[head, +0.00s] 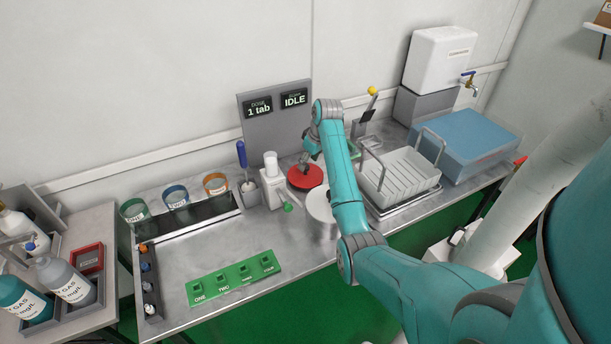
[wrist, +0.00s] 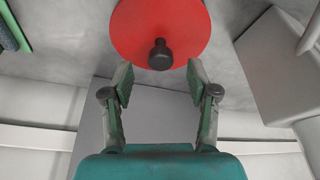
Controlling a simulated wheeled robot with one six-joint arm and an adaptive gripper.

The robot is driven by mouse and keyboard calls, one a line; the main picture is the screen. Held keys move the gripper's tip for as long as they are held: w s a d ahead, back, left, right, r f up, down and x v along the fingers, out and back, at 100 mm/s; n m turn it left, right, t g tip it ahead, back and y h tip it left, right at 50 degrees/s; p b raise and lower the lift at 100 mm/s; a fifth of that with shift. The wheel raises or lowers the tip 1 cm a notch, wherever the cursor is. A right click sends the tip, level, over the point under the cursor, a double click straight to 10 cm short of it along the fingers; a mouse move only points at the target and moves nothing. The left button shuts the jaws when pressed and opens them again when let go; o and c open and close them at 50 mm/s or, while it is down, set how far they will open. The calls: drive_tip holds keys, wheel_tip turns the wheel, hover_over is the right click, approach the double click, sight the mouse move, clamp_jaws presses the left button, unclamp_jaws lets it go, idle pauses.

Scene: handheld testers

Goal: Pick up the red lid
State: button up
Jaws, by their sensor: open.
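The red lid (head: 304,177) is a flat red disc lying on the metal bench, next to a white round container (head: 320,212). In the wrist view the red lid (wrist: 160,22) shows at the top, with a dark knob (wrist: 160,55) near its lower edge. My gripper (wrist: 160,78) is open and empty, its two fingers apart on either side below the knob in the picture. In the head view my gripper (head: 308,160) is just above the lid's far side, and its fingers are small and partly hidden by the arm.
A white dish rack (head: 398,177) stands to the right of my arm. A white dispenser (head: 271,182) stands just left of the lid. A display panel (head: 275,122) rises behind. A green four-slot strip (head: 234,280) lies at the front left, with clear bench behind it.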

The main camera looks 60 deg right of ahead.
sight(305, 171)
drive_tip(key=shift+x, duration=2)
drive_tip(key=shift+w, duration=0.15)
clamp_jaws()
drive_tip(key=shift+r, duration=0.15)
